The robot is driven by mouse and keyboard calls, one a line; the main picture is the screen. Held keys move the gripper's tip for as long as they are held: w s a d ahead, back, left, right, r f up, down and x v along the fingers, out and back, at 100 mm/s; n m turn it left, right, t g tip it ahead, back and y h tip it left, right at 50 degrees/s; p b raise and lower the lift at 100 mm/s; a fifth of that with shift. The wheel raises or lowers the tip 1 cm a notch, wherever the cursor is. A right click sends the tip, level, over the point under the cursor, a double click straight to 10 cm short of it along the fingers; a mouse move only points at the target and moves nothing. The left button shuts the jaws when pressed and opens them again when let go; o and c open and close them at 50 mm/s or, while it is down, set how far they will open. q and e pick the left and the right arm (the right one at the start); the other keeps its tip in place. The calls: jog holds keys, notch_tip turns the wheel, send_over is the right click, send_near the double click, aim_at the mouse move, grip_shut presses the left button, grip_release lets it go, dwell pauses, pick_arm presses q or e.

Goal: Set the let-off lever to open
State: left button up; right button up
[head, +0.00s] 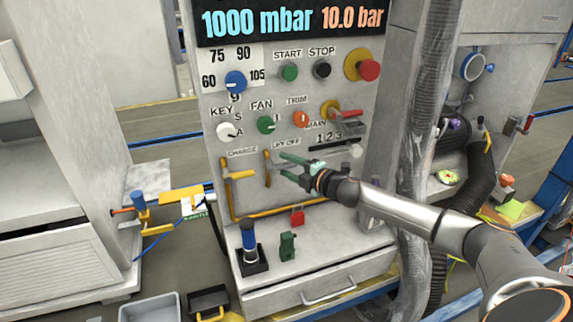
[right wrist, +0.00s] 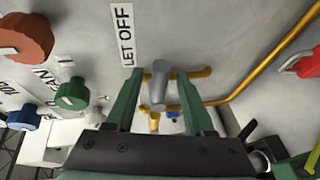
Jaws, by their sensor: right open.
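The let-off lever (head: 267,170) is on the front panel, below its LET OFF label, and looks upright in the head view. In the right wrist view its grey handle (right wrist: 159,90) points towards the camera, with a yellow pipe piece behind it. My right gripper (head: 284,165) reaches in from the right with its green fingers at the lever. In the right wrist view the open fingers (right wrist: 160,82) stand on either side of the grey handle, with visible gaps. Contact is not visible. My left gripper is not in view.
The yellow charge lever (head: 237,175) is just left. A yellow pipe (head: 270,213) and red padlock (head: 297,216) are below. A ribbed hose (head: 433,90) hangs at right.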

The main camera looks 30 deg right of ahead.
jog(key=shift+w, duration=0.3)
grip_shut()
dwell(0.4)
jog(key=shift+f, duration=0.1)
dwell(0.9)
